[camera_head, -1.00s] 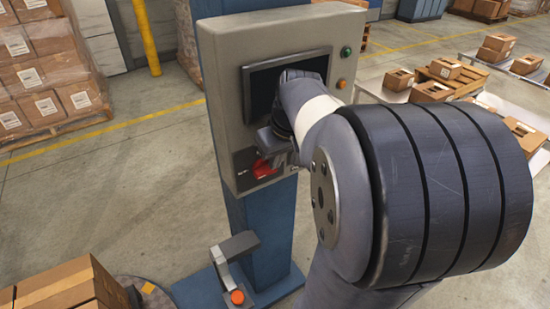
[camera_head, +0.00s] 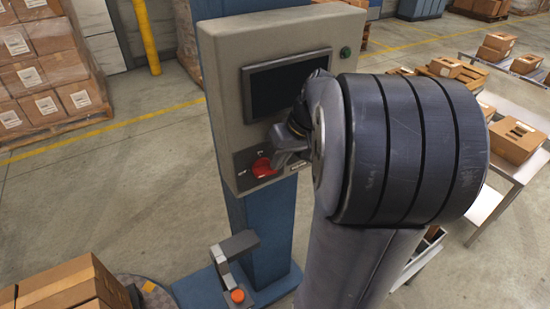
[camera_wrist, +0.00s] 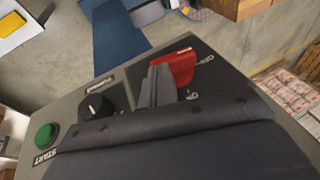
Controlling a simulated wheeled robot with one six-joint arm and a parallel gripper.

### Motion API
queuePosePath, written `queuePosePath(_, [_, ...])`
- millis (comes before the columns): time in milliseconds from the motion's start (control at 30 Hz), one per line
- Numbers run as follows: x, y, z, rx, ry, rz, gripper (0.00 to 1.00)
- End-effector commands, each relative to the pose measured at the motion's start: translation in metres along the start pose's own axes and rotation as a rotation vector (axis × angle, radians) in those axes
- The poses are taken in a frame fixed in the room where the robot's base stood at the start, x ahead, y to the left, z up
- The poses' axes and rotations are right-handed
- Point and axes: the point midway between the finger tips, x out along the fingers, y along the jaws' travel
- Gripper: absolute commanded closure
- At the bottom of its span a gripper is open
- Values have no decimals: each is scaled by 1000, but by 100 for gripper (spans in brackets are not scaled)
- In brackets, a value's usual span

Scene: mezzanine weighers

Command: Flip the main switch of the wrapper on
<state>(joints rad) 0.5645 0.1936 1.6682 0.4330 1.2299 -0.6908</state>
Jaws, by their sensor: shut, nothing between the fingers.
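The red main switch (camera_head: 263,167) sits on a dark plate low on the front of the wrapper's grey control box (camera_head: 226,90). In the wrist view the red switch handle (camera_wrist: 174,67) shows just beyond my fingers. My gripper (camera_head: 279,163) is shut and empty, at the right side of the switch in the head view. In the wrist view my gripper (camera_wrist: 158,82) overlaps the handle's near edge; I cannot tell whether they touch. My wrist hides part of the panel.
A black knob (camera_wrist: 97,106) and a green START button (camera_wrist: 44,137) are on the same panel. A dark screen (camera_head: 281,85) is above the switch. Wrapped pallets (camera_head: 45,75) stand at left, a box table (camera_head: 500,165) at right.

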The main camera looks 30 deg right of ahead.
Motion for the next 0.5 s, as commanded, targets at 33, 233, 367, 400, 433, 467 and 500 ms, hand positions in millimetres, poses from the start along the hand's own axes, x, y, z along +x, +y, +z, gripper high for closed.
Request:
queuePosePath(33, [1,3,0,15,-1,-33,100])
queuePosePath(233, [6,11,2,66,-1,-202,100])
queuePosePath(367, [9,16,3,100,-1,-321,100])
queuePosePath(400, [10,17,3,109,0,-356,100])
queuePosePath(433, [12,18,4,118,-1,-382,100])
queuePosePath(467, [12,18,4,126,0,-409,100])
queuePosePath(500, [14,20,4,135,-1,-444,100])
